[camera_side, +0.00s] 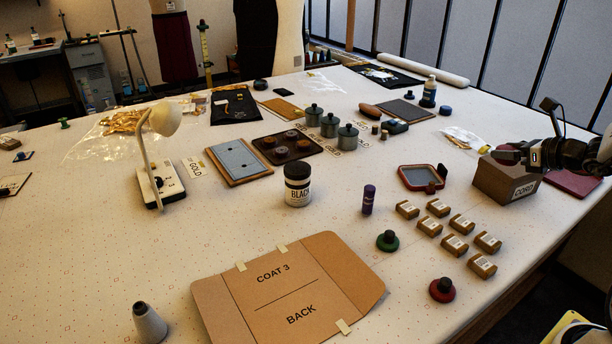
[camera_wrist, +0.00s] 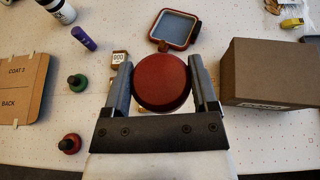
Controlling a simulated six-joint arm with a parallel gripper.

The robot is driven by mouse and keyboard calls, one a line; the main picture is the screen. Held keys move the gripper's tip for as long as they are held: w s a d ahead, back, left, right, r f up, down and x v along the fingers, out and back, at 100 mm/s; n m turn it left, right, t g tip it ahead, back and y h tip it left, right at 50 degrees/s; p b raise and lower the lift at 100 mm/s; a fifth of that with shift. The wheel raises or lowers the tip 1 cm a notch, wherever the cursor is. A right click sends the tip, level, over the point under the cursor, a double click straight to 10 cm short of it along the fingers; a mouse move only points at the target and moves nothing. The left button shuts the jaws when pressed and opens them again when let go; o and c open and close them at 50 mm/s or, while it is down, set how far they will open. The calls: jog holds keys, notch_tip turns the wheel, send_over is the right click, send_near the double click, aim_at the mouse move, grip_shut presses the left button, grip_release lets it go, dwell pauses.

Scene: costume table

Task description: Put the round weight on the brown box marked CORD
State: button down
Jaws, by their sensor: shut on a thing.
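The round weight (camera_wrist: 162,82), a dark red disc, is between the two fingers of my gripper (camera_wrist: 163,85) in the wrist view. The fingers are shut on its sides. The brown CORD box (camera_side: 498,184) stands at the right of the table in the side view, its label on the face toward the camera. In the wrist view the box (camera_wrist: 270,68) is to the right of my gripper, apart from the weight in the picture. In the side view my gripper (camera_side: 506,155) shows dark by the box's top; the weight is hard to make out there.
Several small labelled brown boxes (camera_side: 454,245) stand left of the CORD box. A red-framed tray (camera_side: 421,178), a purple tube (camera_side: 368,199), a green knobbed weight (camera_side: 388,241) and a red knobbed one (camera_side: 442,290) are nearby. A dark red flat item (camera_side: 572,184) lies behind the box.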

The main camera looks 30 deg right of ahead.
jog(key=s+d+r+m+g+h, duration=0.1)
jog(key=s+d+r+m+h, duration=0.4)
jog(key=d, duration=0.3)
send_over(509, 176)
jog(key=d, duration=0.3)
notch_tip(509, 176, down, 5)
jog(key=f, duration=0.1)
jog(key=w+d+f, duration=0.1)
jog(key=f, duration=0.1)
jog(key=w+f, duration=0.1)
jog(key=shift+d+f, duration=0.15)
jog(key=shift+d, duration=0.25)
jog(key=shift+w+d+f+h, duration=0.25)
jog(key=shift+w+f+h, duration=0.1)
jog(key=shift+f, duration=0.1)
jog(key=shift+w+d+f, duration=0.15)
jog(key=shift+w+f, duration=0.05)
jog(key=shift+f, duration=1.65)
jog(key=shift+f, duration=0.1)
